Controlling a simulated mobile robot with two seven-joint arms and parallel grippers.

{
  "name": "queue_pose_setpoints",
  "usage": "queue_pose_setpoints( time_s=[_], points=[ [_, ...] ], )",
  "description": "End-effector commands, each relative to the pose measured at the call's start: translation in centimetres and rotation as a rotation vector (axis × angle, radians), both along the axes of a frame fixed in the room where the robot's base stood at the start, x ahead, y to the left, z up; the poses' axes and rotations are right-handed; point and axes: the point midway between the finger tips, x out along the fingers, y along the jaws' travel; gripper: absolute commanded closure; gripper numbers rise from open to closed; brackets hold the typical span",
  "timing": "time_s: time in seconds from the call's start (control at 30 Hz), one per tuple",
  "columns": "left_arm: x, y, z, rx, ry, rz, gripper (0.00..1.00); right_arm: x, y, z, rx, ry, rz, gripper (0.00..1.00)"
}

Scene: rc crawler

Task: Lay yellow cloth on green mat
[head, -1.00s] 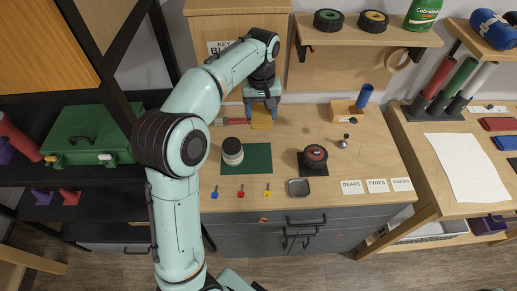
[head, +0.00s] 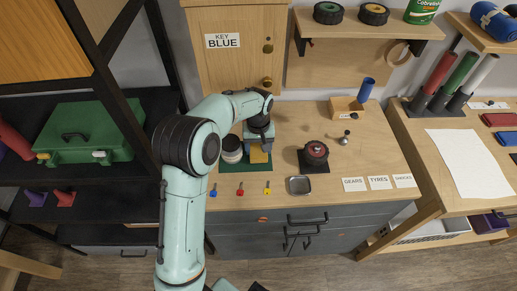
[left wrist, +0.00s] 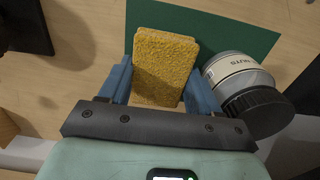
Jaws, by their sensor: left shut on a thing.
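The yellow cloth (head: 258,155), a thick folded pad, is between the fingers of my left gripper (head: 258,147). In the left wrist view the blue fingers of the gripper (left wrist: 160,88) are shut on the sides of the cloth (left wrist: 166,62). The green mat (head: 262,168) lies on the workbench under the cloth and is partly covered by it and my arm. The wrist view shows the mat (left wrist: 225,28) behind and beside the cloth. I cannot tell whether the cloth touches the mat. My right gripper is not in view.
A jar with a dark lid (left wrist: 257,110), labelled NUTS, stands close to the right finger in the wrist view; the same jar (head: 231,150) is left of the cloth in the head view. A red-topped round thing (head: 316,152), a metal tray (head: 299,185) and small coloured keys stand nearby.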

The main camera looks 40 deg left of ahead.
Motion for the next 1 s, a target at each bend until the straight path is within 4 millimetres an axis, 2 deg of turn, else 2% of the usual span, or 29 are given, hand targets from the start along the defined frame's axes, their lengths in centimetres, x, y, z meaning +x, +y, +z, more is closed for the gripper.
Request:
queue_pose_setpoints(
  time_s=[0.1, 0.47, 0.5, 0.53, 0.83, 1.0],
  points=[
    [0.0, 0.0, -0.9, -0.001, -0.001, 0.0, 0.66, 0.0, 0.0, -0.1, 0.0, 0.001, 0.0, 0.0],
    [0.0, 0.0, -1.2, -0.001, -0.001, 0.0, 0.66, -0.2, 0.0, -0.3, 0.0, 0.002, 0.0, 0.0],
    [0.0, 0.0, -1.3, -0.001, -0.001, 0.0, 0.34, -0.2, 0.0, -0.3, 0.0, 0.002, 0.0, 0.0],
    [0.0, 0.0, -1.2, -0.001, -0.001, 0.0, 0.27, -0.2, 0.0, -0.3, 0.0, 0.002, 0.0, 0.0],
    [0.0, 0.0, -1.1, 0.0, -0.001, 0.0, 0.27, -0.1, 0.0, -0.2, 0.0, 0.001, 0.0, 0.0],
    [0.1, 0.0, 0.6, 0.0, -0.004, -0.001, 0.27, 0.1, 0.0, 0.1, 0.0, -0.001, 0.0, 0.0]
  ],
)
